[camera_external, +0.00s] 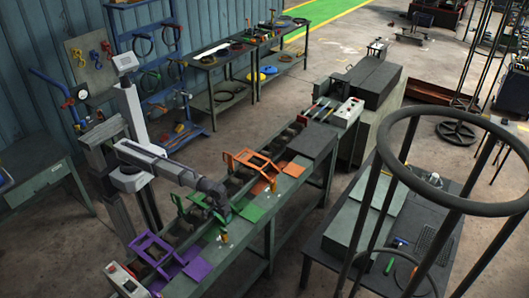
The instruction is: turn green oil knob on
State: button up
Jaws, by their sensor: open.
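The green station on the long bench has a green frame (188,212) and flat green plates (249,212). My gripper (224,216) is at the end of my arm, low over the green station, between the frame and the plates. It looks dark and small here; its jaws are open and I see nothing held in them.
The long bench (262,222) also carries a purple frame (150,247) at the near left and an orange frame (252,162) farther back. Control boxes (349,112) stand at its far end. A dark ring stand (455,205) rises at the right.

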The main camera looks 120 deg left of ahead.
aim_at(223, 229)
notch_tip(223, 229, down, 11)
jog(key=b, duration=1)
jog(key=shift+r, duration=0.15)
jog(key=shift+d, duration=0.1)
jog(key=shift+c, duration=0.4)
jog(key=c, duration=0.9)
jog(key=shift+o, duration=0.2)
